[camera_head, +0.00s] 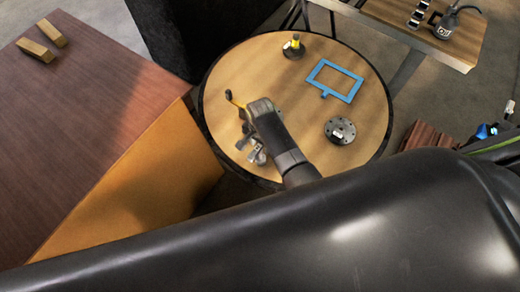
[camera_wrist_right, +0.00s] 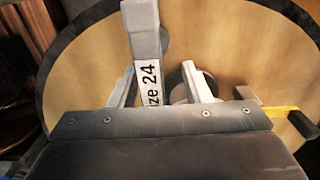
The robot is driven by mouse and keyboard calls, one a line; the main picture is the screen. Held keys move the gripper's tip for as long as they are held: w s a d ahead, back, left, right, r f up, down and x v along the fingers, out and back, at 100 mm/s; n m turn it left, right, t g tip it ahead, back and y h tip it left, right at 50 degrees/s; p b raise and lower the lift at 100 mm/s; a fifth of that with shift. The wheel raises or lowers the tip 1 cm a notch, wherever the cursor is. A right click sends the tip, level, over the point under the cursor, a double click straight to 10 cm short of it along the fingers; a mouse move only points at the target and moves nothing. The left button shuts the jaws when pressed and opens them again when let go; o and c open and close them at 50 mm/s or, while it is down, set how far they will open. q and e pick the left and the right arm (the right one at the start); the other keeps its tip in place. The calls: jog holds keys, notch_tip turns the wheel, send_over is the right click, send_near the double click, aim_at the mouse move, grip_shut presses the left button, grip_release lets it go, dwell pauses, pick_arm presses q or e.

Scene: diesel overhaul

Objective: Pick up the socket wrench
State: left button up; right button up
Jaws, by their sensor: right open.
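A grey metal bar marked "ze 24" (camera_wrist_right: 146,45), apparently the socket wrench, lies over the round wooden table in the right wrist view. My right gripper (camera_wrist_right: 160,88) is open, and the bar passes close to its left finger. I cannot tell whether they touch. A grey round part (camera_wrist_right: 187,80) shows near the right finger. In the head view my right gripper (camera_head: 250,117) is low over the left part of the table, largely hidden by its own wrist. Grey metal pieces (camera_head: 257,155) show beside it. My left gripper is not in view.
The round table (camera_head: 290,75) also holds a yellow-and-black tool (camera_head: 234,98), a blue frame (camera_head: 347,70), a dark round flange (camera_head: 340,130) and a black part with a yellow top (camera_head: 294,46). A brown table (camera_head: 80,130) stands at left.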

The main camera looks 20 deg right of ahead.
jog(key=shift+s+f, duration=0.1)
jog(key=shift+s, duration=0.15)
jog(key=shift+s+a+r, duration=0.1)
jog(key=shift+s+r, duration=0.15)
jog(key=shift+s, duration=0.05)
jog(key=shift+s+a+r, duration=0.1)
jog(key=shift+s, duration=0.05)
jog(key=shift+c, duration=2)
jog(key=shift+w, duration=0.3)
jog(key=c, duration=0.5)
jog(key=shift+s, duration=0.1)
grip_shut()
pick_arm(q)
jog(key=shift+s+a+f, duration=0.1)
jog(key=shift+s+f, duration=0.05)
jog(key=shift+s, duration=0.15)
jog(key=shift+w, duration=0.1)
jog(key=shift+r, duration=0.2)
pick_arm(e)
jog(key=shift+r, duration=0.1)
